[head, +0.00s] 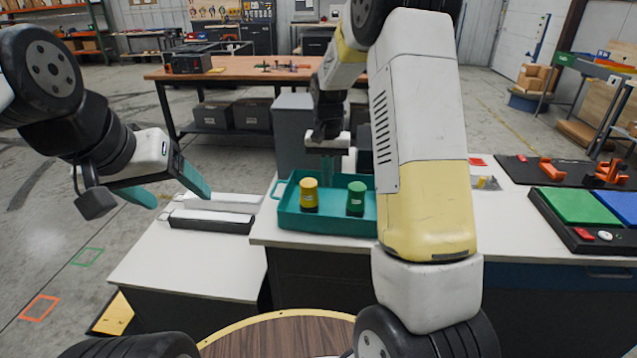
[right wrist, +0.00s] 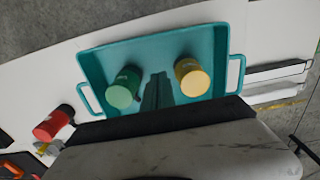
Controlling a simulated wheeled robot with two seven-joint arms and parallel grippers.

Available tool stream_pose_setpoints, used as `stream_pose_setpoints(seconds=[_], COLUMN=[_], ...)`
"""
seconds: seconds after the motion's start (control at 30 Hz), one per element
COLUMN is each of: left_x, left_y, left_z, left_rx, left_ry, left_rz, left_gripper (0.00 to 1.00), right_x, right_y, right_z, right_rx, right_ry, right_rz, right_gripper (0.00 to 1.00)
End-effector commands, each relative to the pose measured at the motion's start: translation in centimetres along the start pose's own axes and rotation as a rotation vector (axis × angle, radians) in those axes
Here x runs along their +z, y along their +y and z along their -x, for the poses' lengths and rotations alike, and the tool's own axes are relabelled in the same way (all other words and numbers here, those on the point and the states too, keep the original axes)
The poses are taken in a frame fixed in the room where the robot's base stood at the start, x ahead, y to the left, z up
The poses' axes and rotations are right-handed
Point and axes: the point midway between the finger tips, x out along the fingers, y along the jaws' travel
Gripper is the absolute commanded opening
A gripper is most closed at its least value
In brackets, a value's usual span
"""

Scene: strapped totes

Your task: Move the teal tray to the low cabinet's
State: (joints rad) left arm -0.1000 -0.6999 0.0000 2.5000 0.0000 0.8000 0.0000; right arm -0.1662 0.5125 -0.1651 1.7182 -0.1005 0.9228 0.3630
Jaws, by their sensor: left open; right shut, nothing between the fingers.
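The teal tray (head: 298,222) sits near the left end of the white counter, with a loop handle at each short side. It holds a yellow can (head: 309,196) and a green can (head: 356,199), both upright. The low cabinet (head: 175,268) has a lower white top, left of the counter. My right gripper (head: 328,172) is shut and empty, pointing down over the tray between the cans; it also shows in the right wrist view (right wrist: 157,90). My left gripper (head: 182,200) is open and empty, above the low cabinet's far left side. The tray's right end is hidden behind my right arm in the head view.
A red can (right wrist: 52,125) stands on the counter beyond the tray. A panel with green and blue pads (head: 572,206) lies at the right.

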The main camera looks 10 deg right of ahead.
Motion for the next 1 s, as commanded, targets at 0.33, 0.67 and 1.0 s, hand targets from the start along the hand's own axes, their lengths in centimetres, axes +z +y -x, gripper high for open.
stream_pose_setpoints(seconds=[0.33,0.67,1.0], left_x=[0.0,0.0,0.0], left_y=[0.0,0.0,0.0], left_z=[0.0,0.0,0.0], left_rx=[0.0,0.0,0.0], left_ry=[0.0,0.0,0.0], left_rz=[0.0,0.0,0.0], left_gripper=[0.73,0.73,0.73], right_x=[0.2,3.4,4.1], right_y=[0.1,0.0,0.0], right_z=[-7.2,-8.7,-8.7], right_rx=[0.001,-0.001,-0.001], right_ry=[-0.005,-0.001,0.001], right_rz=[0.0,0.001,0.0], right_gripper=[0.0,0.0,0.0])
